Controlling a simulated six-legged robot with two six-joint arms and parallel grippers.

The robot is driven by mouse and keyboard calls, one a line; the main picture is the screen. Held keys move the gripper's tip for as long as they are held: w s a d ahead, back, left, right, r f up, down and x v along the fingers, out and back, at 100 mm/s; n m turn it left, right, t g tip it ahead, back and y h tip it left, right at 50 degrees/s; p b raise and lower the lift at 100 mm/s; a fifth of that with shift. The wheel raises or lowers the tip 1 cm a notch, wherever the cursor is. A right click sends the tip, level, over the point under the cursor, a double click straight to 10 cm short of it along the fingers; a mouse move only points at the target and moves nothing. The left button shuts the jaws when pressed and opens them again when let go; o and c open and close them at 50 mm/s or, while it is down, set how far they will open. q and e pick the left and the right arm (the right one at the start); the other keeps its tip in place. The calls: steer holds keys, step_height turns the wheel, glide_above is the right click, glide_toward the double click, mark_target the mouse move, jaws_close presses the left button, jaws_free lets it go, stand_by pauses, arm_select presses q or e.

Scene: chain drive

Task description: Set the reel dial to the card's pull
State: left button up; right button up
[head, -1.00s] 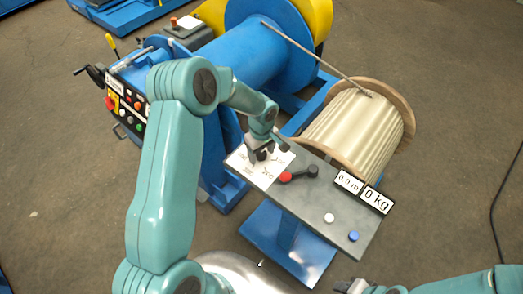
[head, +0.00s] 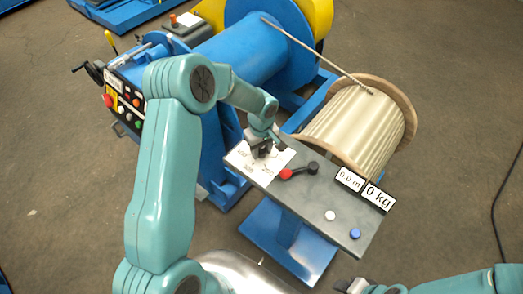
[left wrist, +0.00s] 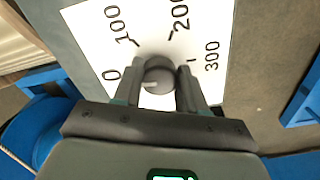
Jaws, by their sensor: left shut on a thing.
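The white dial plate (head: 247,168) lies on the grey console top. In the left wrist view the plate (left wrist: 95,40) shows the marks 0, 100, 200 and 300 around a grey round knob (left wrist: 159,72). My left gripper (head: 260,152) is over the plate. In the left wrist view its fingers (left wrist: 158,90) are shut on the knob, one on each side. A pale mark shows on the knob, but which number it points to cannot be told. My right gripper (head: 355,287) is at the bottom edge, partly cut off. No card can be made out.
The console (head: 310,205) also carries a red-and-black lever (head: 299,171), a white button (head: 330,215), a blue button (head: 354,233) and displays reading 0.0 m (head: 350,180) and 0 kg (head: 377,196). A wooden cable reel (head: 355,125) and a blue winch (head: 235,60) stand behind.

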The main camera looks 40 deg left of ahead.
arm_select(q)
steer(key=m+b, duration=0.2)
steer(key=m, duration=0.1)
steer(key=shift+f+b, duration=0.15)
steer(key=shift+b, duration=0.25)
steer(key=m+b, duration=0.2)
steer(key=m, duration=0.2)
steer(key=shift+a, duration=0.1)
steer(key=m+b, duration=0.1)
steer(key=m, duration=0.2)
steer(key=shift+m, duration=0.4)
steer(key=m, duration=0.4)
steer(key=shift+a+r+b, duration=0.1)
steer(key=shift+r+b, duration=0.1)
steer(key=shift+b, duration=0.2)
steer(key=m, duration=0.5)
steer(key=shift+a, duration=0.1)
steer(key=m, duration=0.4)
steer(key=shift+m, duration=0.3)
steer(key=m+p, duration=0.1)
steer(key=m, duration=0.4)
steer(key=shift+w, duration=0.15)
steer(key=shift+w+m+p, duration=0.1)
steer(key=shift+m+p, duration=0.45)
steer(key=shift+m, duration=1.85)
